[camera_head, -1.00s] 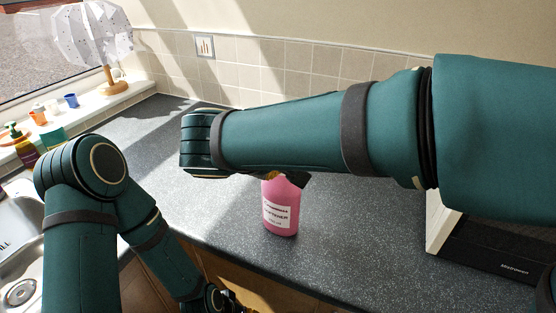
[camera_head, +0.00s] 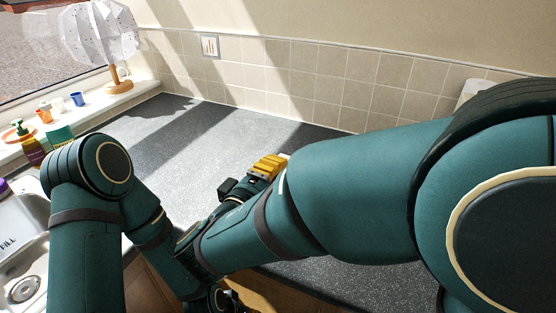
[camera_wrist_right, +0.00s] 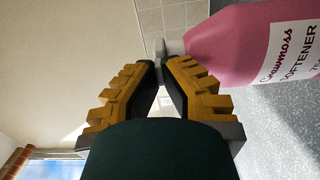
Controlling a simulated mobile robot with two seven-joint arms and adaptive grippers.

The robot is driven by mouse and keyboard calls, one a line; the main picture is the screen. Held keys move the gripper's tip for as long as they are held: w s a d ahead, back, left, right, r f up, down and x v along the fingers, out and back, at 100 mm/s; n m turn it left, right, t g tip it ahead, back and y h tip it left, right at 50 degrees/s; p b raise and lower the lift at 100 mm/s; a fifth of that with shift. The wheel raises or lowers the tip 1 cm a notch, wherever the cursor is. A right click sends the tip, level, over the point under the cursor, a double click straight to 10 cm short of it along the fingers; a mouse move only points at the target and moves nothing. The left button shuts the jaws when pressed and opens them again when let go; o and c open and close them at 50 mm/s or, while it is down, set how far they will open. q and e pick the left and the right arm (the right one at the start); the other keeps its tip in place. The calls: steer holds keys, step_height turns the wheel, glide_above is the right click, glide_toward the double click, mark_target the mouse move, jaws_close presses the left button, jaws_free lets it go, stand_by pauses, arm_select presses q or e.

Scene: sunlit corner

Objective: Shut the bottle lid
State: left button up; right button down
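The pink softener bottle (camera_wrist_right: 240,45) fills the upper right of the right wrist view, turned sideways there. A small pale grey part, seemingly its lid (camera_wrist_right: 168,48), shows at its narrow end, just beyond my right fingertips. In the head view the bottle is hidden behind my right arm. My right gripper (camera_wrist_right: 160,72) has yellow fingers with a narrow gap between them and nothing visibly held. It also shows in the head view (camera_head: 268,167), over the worktop. My left gripper (camera_head: 226,299) is low in the head view, mostly hidden and dark.
The grey worktop (camera_head: 190,150) is clear at the back. A sink (camera_head: 25,245) lies at the left. Cups, bottles and a lamp (camera_head: 115,78) stand along the windowsill. A white roll-like object (camera_head: 472,90) shows behind my right arm.

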stand_by(0.4)
steer(key=c, duration=1.1)
jaws_free()
steer(key=v, duration=0.7)
steer(key=shift+s, duration=0.25)
steer(key=shift+a+f, duration=0.1)
steer(key=shift+f, duration=0.05)
